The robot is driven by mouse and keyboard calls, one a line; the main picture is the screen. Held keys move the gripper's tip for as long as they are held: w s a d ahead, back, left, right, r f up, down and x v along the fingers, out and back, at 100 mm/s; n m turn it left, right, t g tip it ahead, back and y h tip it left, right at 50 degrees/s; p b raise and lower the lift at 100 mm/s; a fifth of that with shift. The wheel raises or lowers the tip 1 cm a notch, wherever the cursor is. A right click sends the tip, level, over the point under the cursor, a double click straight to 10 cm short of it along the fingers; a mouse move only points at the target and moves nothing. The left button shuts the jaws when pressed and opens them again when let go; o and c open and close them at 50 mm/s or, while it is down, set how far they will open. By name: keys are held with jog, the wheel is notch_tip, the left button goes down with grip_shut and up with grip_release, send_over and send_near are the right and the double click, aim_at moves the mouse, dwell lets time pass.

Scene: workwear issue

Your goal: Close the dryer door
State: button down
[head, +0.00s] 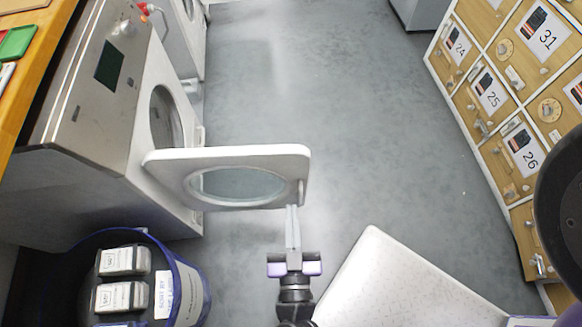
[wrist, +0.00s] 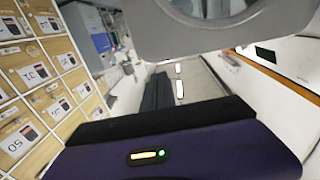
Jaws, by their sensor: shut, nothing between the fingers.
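The dryer door (head: 240,160) is a white panel with an oval window. It stands wide open, out to the right of the white dryer (head: 150,110) with its steel top panel. The round drum opening is partly visible behind it. My gripper (head: 292,210) is shut and empty, its fingertips at the lower right edge of the door by the handle (head: 301,192). I cannot tell whether they touch it. In the wrist view the door (wrist: 220,25) fills the upper middle; the fingertips are not distinguishable there.
A blue-rimmed bin (head: 185,290) with labelled grey boxes stands below the dryer at the left. Numbered wooden lockers (head: 480,100) line the right side. A white speckled surface (head: 400,290) lies at the lower middle. The grey floor (head: 330,90) between is clear.

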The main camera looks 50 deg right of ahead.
aim_at(289, 156)
jog(key=x, duration=1.2)
jog(key=shift+w+d, duration=0.2)
jog(key=shift+d, duration=0.05)
jog(key=shift+d, duration=0.1)
